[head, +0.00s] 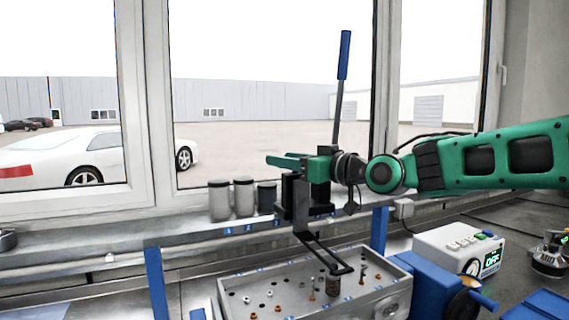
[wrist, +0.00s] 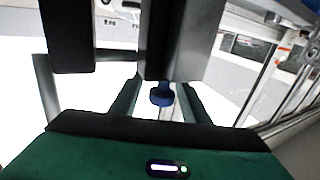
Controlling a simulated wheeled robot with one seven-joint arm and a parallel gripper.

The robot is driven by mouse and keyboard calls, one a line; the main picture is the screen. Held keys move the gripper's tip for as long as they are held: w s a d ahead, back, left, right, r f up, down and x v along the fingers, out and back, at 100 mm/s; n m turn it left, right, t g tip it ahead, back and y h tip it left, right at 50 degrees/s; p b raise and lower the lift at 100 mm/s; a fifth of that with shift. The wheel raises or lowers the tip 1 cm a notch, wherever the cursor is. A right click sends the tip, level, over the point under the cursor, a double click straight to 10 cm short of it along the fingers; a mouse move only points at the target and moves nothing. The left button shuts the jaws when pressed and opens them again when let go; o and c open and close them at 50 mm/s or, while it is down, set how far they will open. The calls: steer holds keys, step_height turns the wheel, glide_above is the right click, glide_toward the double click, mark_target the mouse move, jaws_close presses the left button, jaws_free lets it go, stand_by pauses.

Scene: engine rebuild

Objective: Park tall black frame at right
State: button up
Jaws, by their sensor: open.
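The tall black frame (head: 293,203) stands over a grey metal tray at the middle of the head view. It has a black upper block, a bent lower arm (head: 322,253) reaching down to the tray, and a long lever with a blue handle (head: 344,55) sticking up. My gripper (head: 290,161) is at the top of the frame, its green fingers pointing left. It is open; contact with the frame is unclear. In the wrist view the fingers (wrist: 160,93) flank a blue knob, with the frame's dark block (wrist: 68,38) close by at upper left.
The grey tray (head: 245,274) has holes with several small parts. Several lidded jars (head: 243,198) stand on a numbered shelf behind. Blue posts (head: 379,230) flank the tray. A white box with a display (head: 455,248) and a blue fixture (head: 438,284) are at right. The window is behind.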

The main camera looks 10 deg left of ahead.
steer(key=shift+w+a, duration=0.25)
steer(key=shift+a, duration=0.2)
